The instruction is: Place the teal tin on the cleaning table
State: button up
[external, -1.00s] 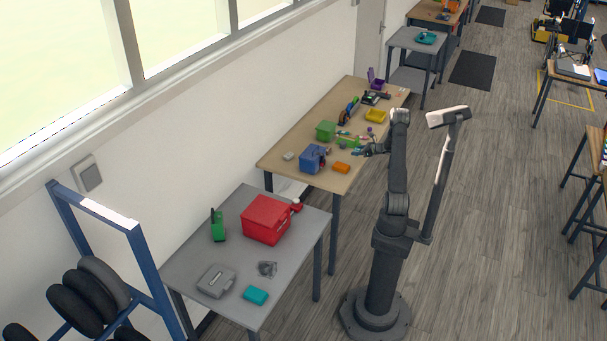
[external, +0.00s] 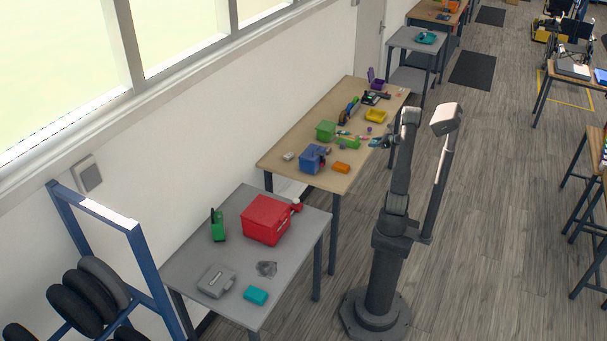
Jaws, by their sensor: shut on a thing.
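My gripper (external: 384,142) is near the right edge of the wooden table (external: 290,163), shut on a small teal thing (external: 375,142) that looks like the teal tin. The fingers partly cover it, and its shape is too small to make out. A larger teal box (external: 256,295) lies on the near grey table (external: 190,262), at its front edge. Which table is the cleaning table cannot be told from any label.
The near grey table also holds a red case (external: 266,219), a green device (external: 218,226) and a grey case (external: 216,281). A blue bin (external: 312,158), green bin (external: 326,130) and yellow tray (external: 376,115) stand on the wooden table. A far grey table (external: 408,40) holds a teal item.

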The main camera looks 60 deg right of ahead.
jog(key=r, duration=0.5)
jog(key=w+r, duration=0.1)
jog(key=r, duration=0.2)
jog(key=shift+a+r, duration=0.1)
jog(key=shift+r, duration=0.25)
jog(key=w+a, duration=0.4)
jog(key=w, duration=0.7)
jog(key=w+a, duration=0.5)
jog(key=w, duration=0.6)
jog(key=w+a, duration=0.4)
jog(key=w, duration=0.7)
jog(key=w+a, duration=0.6)
jog(key=a, duration=0.6)
jog(key=w+a, duration=0.7)
jog(key=a, duration=0.4)
jog(key=w+a, duration=0.6)
jog(key=a, duration=0.6)
send_over(232, 253)
notch_tip(232, 253, down, 26)
jog(key=shift+a+r, duration=0.1)
